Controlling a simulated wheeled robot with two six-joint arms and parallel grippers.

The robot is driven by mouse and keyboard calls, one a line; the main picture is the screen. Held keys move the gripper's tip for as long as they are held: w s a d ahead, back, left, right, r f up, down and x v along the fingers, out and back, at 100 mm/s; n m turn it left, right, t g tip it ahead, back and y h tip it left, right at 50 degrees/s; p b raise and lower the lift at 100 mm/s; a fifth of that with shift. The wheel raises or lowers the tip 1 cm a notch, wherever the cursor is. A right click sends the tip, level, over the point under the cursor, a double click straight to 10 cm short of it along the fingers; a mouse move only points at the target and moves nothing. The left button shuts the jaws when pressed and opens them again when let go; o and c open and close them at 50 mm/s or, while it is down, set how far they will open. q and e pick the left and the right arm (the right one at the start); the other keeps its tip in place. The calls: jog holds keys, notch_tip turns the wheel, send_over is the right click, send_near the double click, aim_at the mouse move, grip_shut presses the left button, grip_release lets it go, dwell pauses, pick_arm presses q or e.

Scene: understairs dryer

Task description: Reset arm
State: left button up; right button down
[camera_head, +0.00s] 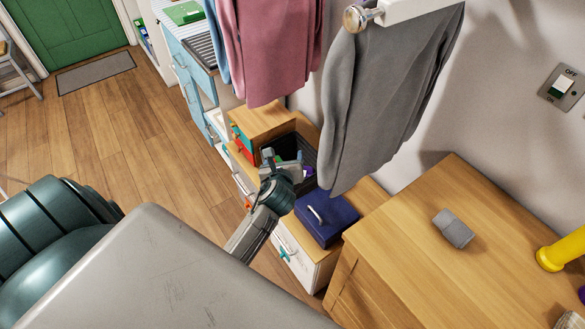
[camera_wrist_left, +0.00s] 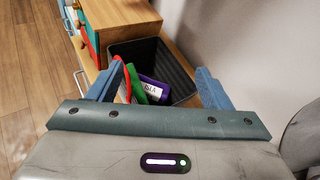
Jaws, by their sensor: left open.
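My left gripper (camera_head: 283,160) reaches in from the left in the head view. It is over the low units, in front of a dark open bin. In the left wrist view its two blue fingers (camera_wrist_left: 160,84) are spread wide, and nothing is between the tips that I can see as held. The dark bin (camera_wrist_left: 178,58) lies beyond the fingers and holds red, green and purple items (camera_wrist_left: 153,88). Whether the fingers are above the bin's rim or level with it, I cannot tell. My right gripper is not in view.
A dark blue box (camera_head: 327,218) sits right of my left gripper. Grey (camera_head: 385,95) and pink (camera_head: 268,45) garments hang close behind. A wooden top (camera_head: 430,275) at right bears a grey block (camera_head: 453,228) and a yellow object (camera_head: 562,250). The wooden floor (camera_head: 130,130) at left is clear.

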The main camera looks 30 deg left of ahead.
pick_arm(q)
jog(key=s+d+f+n+g+h, duration=0.15)
jog(key=s+f+n, duration=0.3)
jog(key=f, duration=0.65)
jog(key=s+f+n+g+h, duration=0.15)
jog(key=s+f+n, duration=0.35)
jog(key=f, duration=0.6)
jog(key=s+d+f+n+g+h, duration=0.1)
jog(key=s+f+n+g, duration=0.2)
jog(key=s+f, duration=0.55)
jog(key=s+f+n+g, duration=0.1)
jog(key=s+f+n, duration=0.4)
jog(key=s, duration=0.4)
jog(key=s+f+n+g+h, duration=0.1)
jog(key=s+f+n+g, duration=0.1)
jog(key=s+f+n, duration=0.3)
jog(key=s+f+n+g, duration=0.1)
jog(key=s+f+n, duration=0.4)
jog(key=s+f, duration=0.4)
jog(key=s, duration=0.5)
jog(key=shift+d+f+g+h, duration=0.2)
jog(key=shift+d+g+h, duration=0.1)
jog(key=shift+d+g, duration=0.1)
